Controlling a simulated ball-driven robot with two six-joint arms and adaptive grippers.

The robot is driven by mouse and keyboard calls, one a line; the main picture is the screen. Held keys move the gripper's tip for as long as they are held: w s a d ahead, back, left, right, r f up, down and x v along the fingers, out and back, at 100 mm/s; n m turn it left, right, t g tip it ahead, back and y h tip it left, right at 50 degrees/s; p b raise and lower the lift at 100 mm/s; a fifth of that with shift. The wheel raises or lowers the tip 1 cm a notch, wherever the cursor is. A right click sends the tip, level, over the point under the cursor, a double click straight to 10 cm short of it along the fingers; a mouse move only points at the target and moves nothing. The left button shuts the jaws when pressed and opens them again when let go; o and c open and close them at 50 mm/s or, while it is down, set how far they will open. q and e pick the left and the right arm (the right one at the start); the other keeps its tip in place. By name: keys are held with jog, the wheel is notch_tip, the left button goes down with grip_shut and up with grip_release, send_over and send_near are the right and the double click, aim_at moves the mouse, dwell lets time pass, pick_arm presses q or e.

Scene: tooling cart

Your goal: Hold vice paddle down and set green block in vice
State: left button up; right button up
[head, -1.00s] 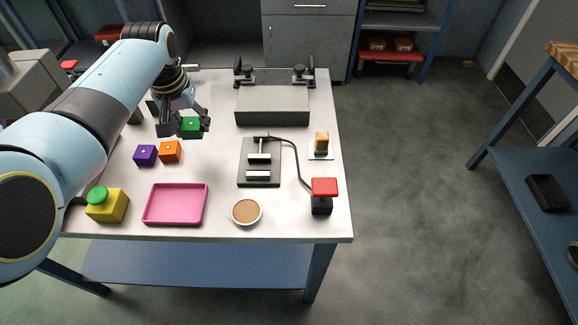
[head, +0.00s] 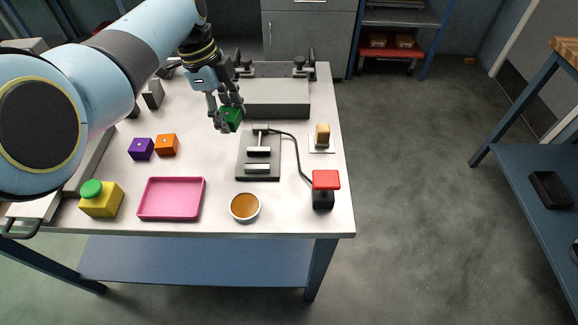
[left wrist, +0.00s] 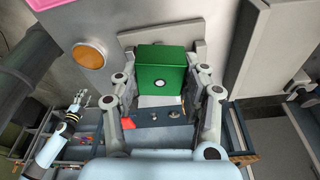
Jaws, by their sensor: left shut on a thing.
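My left gripper (head: 228,127) is shut on the green block (head: 231,118) and holds it just behind and left of the vice. In the left wrist view the green block (left wrist: 162,72) sits between both fingers, with a white dot on its face. The vice (head: 258,160) is a dark grey plate with pale jaw bars, on the table. A black cable joins it to the paddle (head: 325,182), which has a red top on a black base, at the table's front right. My right arm shows small in the left wrist view; its gripper (left wrist: 78,102) is too small to read.
A purple block (head: 141,149) and an orange block (head: 167,145) lie left of the vice. A pink tray (head: 170,217), a yellow box with green knob (head: 101,201) and a bowl (head: 245,207) stand along the front. A grey box (head: 276,97) stands behind the vice.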

pick_arm(q)
jog(key=s+d+r+m+g+y+b, duration=0.2)
jog(key=d+m, duration=0.4)
jog(key=m, duration=0.9)
jog(key=f+b, duration=0.2)
jog(key=f, duration=0.1)
jog(key=f+b, duration=0.3)
jog(key=shift+w+a+f, duration=0.15)
jog(key=shift+a, duration=0.05)
